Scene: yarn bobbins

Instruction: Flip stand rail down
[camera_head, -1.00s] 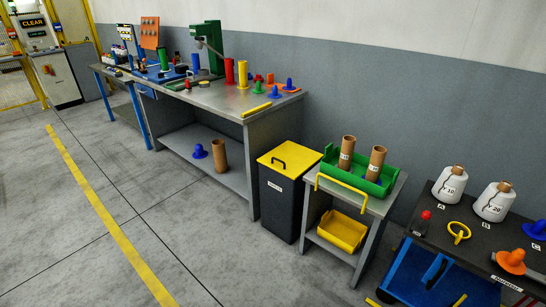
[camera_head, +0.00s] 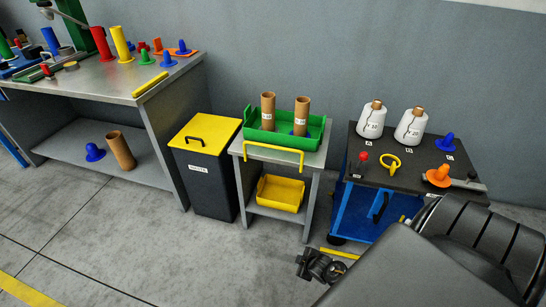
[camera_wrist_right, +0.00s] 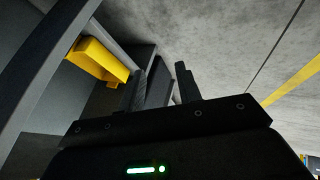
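The yellow stand rail (camera_head: 273,148) runs along the front edge of the small grey stand (camera_head: 313,158). Its bar is above its two short end legs, so it stands up in front of the green tray (camera_head: 318,127). My right gripper (camera_head: 312,266) is low over the floor in front of the stand, apart from the rail. In the right wrist view its two dark fingers (camera_wrist_right: 163,88) are spread, with nothing seen held between them. The rail cannot be made out in that view. My left gripper is not in view.
The green tray holds two brown tubes. A yellow bin (camera_head: 280,192) is on the stand's lower shelf. A black waste bin (camera_head: 207,178) with yellow lid stands left, a dark-topped cart (camera_head: 375,146) with white bobbins right. Floor in front is open.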

